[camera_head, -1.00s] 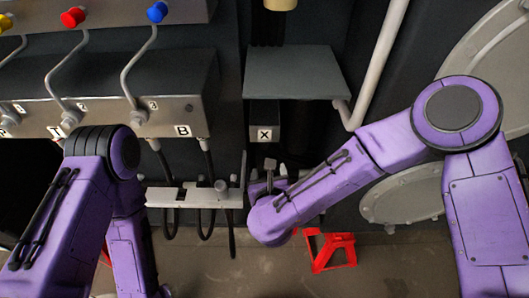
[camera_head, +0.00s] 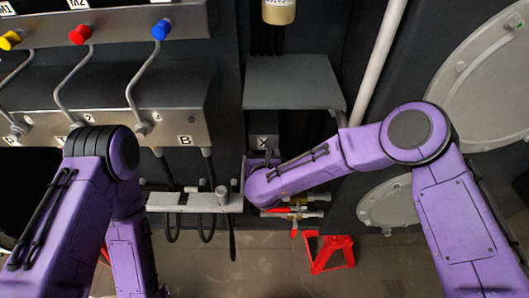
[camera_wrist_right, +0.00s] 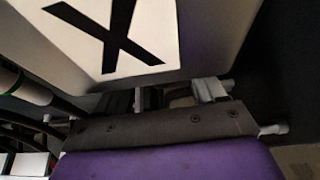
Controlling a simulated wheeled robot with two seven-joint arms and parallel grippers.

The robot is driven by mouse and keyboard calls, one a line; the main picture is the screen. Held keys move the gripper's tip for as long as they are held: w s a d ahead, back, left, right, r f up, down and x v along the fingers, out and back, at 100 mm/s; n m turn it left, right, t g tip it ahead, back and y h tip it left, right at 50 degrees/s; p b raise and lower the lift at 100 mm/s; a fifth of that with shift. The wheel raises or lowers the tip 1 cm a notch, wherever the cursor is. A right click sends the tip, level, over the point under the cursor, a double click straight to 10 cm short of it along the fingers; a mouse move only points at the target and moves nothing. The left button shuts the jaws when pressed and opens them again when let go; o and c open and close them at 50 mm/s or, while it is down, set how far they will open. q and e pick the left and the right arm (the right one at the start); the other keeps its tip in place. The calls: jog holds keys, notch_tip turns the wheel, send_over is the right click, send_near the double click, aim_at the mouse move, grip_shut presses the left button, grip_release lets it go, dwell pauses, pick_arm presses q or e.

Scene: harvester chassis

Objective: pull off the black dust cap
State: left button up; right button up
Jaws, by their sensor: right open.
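I cannot make out the black dust cap in either view. The block marked X (camera_head: 264,143) hangs under a grey shelf (camera_head: 292,82), and its X label (camera_wrist_right: 125,35) fills the upper left of the right wrist view. My right gripper (camera_wrist_right: 172,95) is open, just below that block. Its fingers are partly hidden behind the dark edge of its own body, and nothing shows held. In the head view my right wrist mostly hides the gripper. My left arm reaches down at the left, but its gripper is out of sight.
A metal bracket (camera_head: 195,202) with a round fitting and hanging black hoses is left of my right wrist. Red-handled valves (camera_head: 292,211) lie just below the wrist. A red stand (camera_head: 330,252) is on the floor. A pale pipe (camera_head: 376,60) runs down at the right.

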grip_shut()
jog(key=shift+f, duration=0.15)
notch_tip(320, 180, down, 4)
jog(key=b, duration=0.4)
jog(key=shift+f+b, duration=0.15)
jog(key=shift+b, duration=0.15)
dwell(0.5)
